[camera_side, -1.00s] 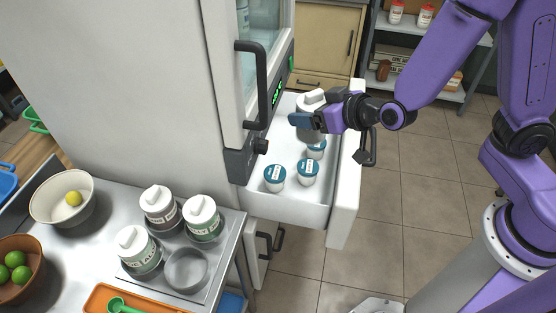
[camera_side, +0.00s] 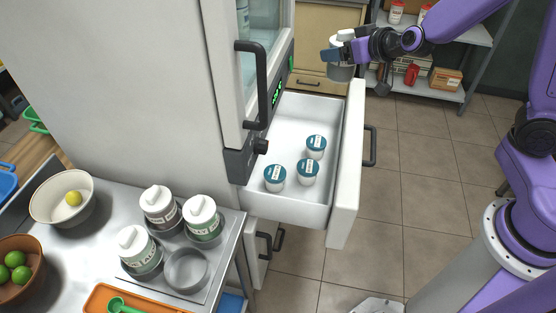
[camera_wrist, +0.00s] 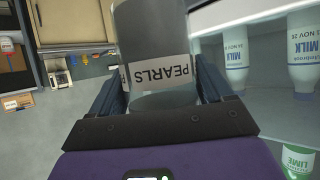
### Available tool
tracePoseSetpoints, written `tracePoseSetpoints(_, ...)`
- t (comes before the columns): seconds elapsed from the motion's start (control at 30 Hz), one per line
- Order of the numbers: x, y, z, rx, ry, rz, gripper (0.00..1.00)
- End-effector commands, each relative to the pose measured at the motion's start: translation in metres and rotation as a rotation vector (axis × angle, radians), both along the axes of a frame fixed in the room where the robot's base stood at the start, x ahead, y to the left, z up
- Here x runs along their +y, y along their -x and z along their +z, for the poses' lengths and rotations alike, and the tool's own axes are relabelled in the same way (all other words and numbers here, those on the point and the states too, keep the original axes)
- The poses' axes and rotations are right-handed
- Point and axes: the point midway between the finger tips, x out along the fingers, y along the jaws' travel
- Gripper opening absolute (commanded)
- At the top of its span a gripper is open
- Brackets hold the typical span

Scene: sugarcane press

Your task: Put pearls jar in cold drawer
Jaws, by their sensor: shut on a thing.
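The pearls jar (camera_wrist: 158,45) is grey with a white label reading PEARLS, upside down in the wrist view. My gripper (camera_wrist: 160,95) is shut on it, with a finger on either side. In the side view the jar (camera_side: 342,70) has a white lid, and my gripper (camera_side: 338,56) holds it in the air above and behind the far end of the open cold drawer (camera_side: 337,210). The drawer is white, pulled out under the fridge, and holds three small blue-lidded cups (camera_side: 308,172) toward its near end. Its far part looks empty.
The fridge door handle (camera_side: 255,85) and a black knob (camera_side: 261,146) stand left of the drawer. A metal tray (camera_side: 205,285) with several white-lidded jars is on the counter. A shelf (camera_side: 440,90) stands behind. Milk bottles (camera_wrist: 232,60) show in the wrist view.

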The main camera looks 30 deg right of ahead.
Motion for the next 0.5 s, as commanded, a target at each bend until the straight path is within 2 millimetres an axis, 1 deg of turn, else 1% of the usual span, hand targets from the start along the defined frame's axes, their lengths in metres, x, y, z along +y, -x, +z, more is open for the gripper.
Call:
tracePoseSetpoints(0.03,-0.008,-0.003,0.006,-0.006,-0.002,-0.012,0.32)
tracePoseSetpoints(0.1,-0.019,-0.007,0.011,-0.007,-0.002,-0.026,0.32)
tracePoseSetpoints(0.27,-0.040,-0.013,0.021,-0.006,-0.002,-0.055,0.32)
tracePoseSetpoints(0.3,-0.032,-0.013,0.015,-0.001,0.000,-0.049,0.32)
tracePoseSetpoints(0.5,-0.016,-0.016,0.003,0.001,0.000,-0.063,0.32)
